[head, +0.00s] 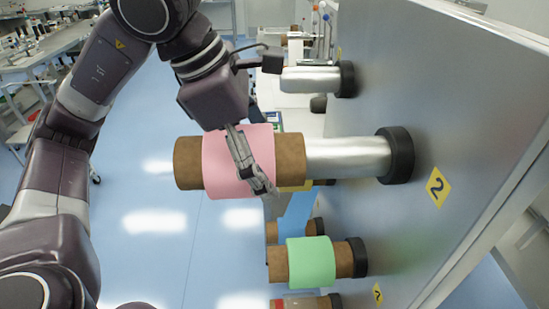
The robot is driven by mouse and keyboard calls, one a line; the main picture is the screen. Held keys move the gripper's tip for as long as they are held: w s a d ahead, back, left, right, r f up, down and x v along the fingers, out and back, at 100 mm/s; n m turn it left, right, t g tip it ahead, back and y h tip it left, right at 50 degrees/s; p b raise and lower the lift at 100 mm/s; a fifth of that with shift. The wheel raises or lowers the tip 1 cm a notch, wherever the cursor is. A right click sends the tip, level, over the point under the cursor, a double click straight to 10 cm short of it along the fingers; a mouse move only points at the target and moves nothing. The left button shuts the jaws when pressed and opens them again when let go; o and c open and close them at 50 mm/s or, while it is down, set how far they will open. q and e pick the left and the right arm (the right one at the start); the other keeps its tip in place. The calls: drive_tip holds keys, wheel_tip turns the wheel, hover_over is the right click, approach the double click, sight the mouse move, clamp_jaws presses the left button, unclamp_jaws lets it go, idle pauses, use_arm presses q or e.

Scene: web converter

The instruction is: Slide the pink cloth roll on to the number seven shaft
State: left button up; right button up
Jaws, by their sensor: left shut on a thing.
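The pink cloth roll (215,160) is a pink band around a brown core and lies level in the middle of the head view. My left gripper (262,186) reaches down from above and is shut on the roll, its fingers lying across the pink band. To the right, a bare silver shaft (345,158) runs from the roll's core end to a black collar on the grey panel. I cannot tell how far the core is around this shaft. A yellow label (437,187) beside it looks like a 2; I see no clear seven. My right gripper is out of view.
The grey panel (430,110) fills the right side. Another bare silver shaft (312,80) sticks out farther back. Below are a green roll (310,262), a blue roll (297,215) and a partly cut-off roll (305,302). Open blue floor lies to the left, with benches behind.

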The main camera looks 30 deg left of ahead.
use_arm(q)
drive_tip(key=shift+s+a+b, duration=0.3)
drive_tip(key=shift+s+a, duration=0.2)
drive_tip(key=shift+a, duration=0.25)
drive_tip(key=shift+s+a+b, duration=0.4)
drive_tip(key=shift+a, duration=0.25)
drive_tip(key=shift+s+a+f+b, duration=0.1)
drive_tip(key=shift+s+a+b, duration=0.2)
drive_tip(key=shift+a, duration=0.1)
drive_tip(key=shift+s+a+b, duration=0.3)
drive_tip(key=shift+s+a, duration=0.1)
drive_tip(key=shift+a, duration=0.2)
drive_tip(key=shift+s+a+b, duration=0.3)
drive_tip(key=shift+s+a, duration=0.1)
drive_tip(key=shift+a, duration=0.2)
